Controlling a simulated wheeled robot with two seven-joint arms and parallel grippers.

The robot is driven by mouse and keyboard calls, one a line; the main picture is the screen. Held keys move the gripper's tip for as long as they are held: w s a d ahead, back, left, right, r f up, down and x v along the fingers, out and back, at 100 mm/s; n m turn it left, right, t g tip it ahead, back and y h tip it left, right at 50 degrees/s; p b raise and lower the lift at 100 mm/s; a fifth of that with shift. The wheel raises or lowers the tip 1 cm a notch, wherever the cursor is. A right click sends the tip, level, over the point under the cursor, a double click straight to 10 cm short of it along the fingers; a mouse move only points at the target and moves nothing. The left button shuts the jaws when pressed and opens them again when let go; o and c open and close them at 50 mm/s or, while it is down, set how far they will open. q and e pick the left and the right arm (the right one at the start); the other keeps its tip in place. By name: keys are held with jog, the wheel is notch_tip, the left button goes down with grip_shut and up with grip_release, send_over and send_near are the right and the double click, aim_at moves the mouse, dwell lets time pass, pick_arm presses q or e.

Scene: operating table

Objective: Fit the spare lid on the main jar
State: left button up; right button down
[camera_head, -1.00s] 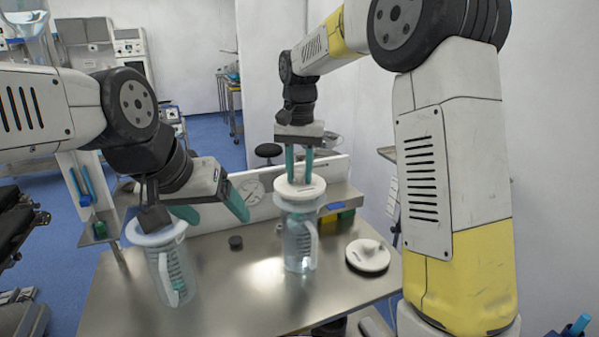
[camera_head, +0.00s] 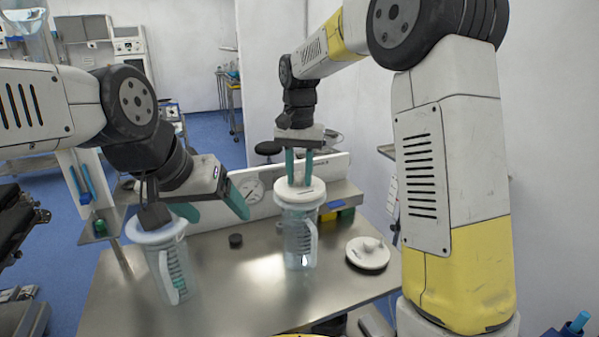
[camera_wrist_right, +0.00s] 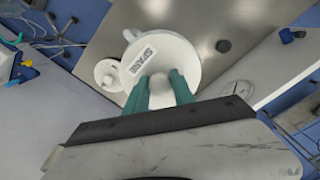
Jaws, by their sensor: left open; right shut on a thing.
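My right gripper (camera_head: 300,168) is shut on the knob of a white lid (camera_head: 300,193). In the right wrist view the held lid (camera_wrist_right: 157,72) reads "SPARE". The lid sits level at the mouth of a clear jar with a handle (camera_head: 299,240), upright mid-table. I cannot tell whether it is fully seated. A second clear jar (camera_head: 172,270) stands at left with a pale rim. My left gripper (camera_head: 212,207) is open beside and above that jar, its fingers empty. No label shows which jar is the main one.
Another white lid (camera_head: 368,253) with a knob lies on the metal table (camera_head: 235,300) at right. A small dark puck (camera_head: 236,241) lies between the jars. A white panel with a dial (camera_head: 255,190) stands along the back edge. The table's front middle is clear.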

aim_at(300, 174)
jog(key=shift+f, duration=0.45)
jog(key=c, duration=1)
grip_release()
notch_tip(300, 174, up, 7)
jog(key=shift+r, duration=0.35)
